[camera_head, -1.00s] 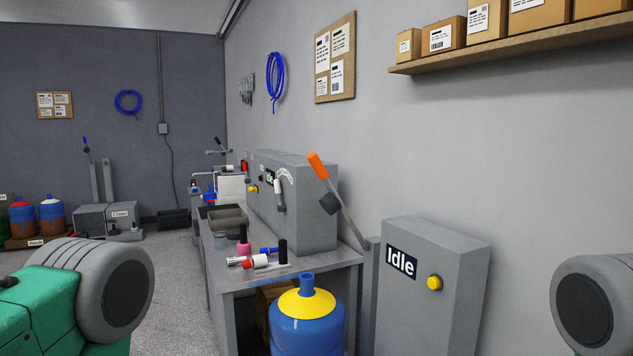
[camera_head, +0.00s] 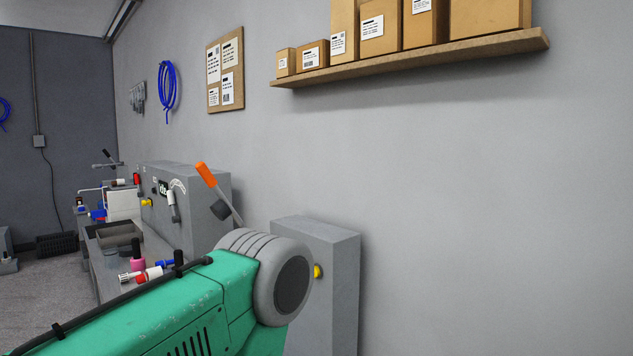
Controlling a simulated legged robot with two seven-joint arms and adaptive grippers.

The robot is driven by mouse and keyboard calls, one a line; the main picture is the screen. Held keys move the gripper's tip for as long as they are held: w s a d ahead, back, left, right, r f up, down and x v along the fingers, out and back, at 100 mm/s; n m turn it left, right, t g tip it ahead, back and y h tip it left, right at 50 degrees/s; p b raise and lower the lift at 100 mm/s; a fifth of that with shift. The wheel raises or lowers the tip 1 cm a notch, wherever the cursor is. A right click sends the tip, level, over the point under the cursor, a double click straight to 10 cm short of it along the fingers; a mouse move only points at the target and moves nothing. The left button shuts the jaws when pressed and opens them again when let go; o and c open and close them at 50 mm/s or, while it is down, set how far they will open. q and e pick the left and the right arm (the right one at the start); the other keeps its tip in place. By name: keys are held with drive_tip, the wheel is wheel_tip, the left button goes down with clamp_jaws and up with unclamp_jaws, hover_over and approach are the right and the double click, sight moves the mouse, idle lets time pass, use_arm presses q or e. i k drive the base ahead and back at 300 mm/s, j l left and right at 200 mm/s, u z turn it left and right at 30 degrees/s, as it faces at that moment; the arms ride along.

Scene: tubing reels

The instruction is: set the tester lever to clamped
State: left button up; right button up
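A grey machine (camera_head: 205,183) stands on the bench against the wall. Nearer, a long lever with an orange grip (camera_head: 206,174) leans up and to the left beside a grey cabinet (camera_head: 335,262) with a yellow button (camera_head: 318,272). I cannot tell from the view which lever is the tester's. My green left arm crosses the lower left and hides the orange lever's base and the cabinet's front. Neither gripper is in view.
The bench holds a grey tray (camera_head: 118,240), a pink-bodied item (camera_head: 138,261) and red and white fittings. A wall shelf (camera_head: 410,59) with several cardboard boxes hangs above. The wall at right is bare. Floor (camera_head: 50,280) shows at left.

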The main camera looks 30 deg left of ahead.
sight(223, 208)
drive_tip(key=j+z, duration=0.6)
drive_tip(key=z, duration=0.2)
drive_tip(key=k+j+z, duration=0.1)
drive_tip(key=j+z, duration=0.25)
drive_tip(key=k+j+z, duration=0.1)
drive_tip(key=z, duration=0.3)
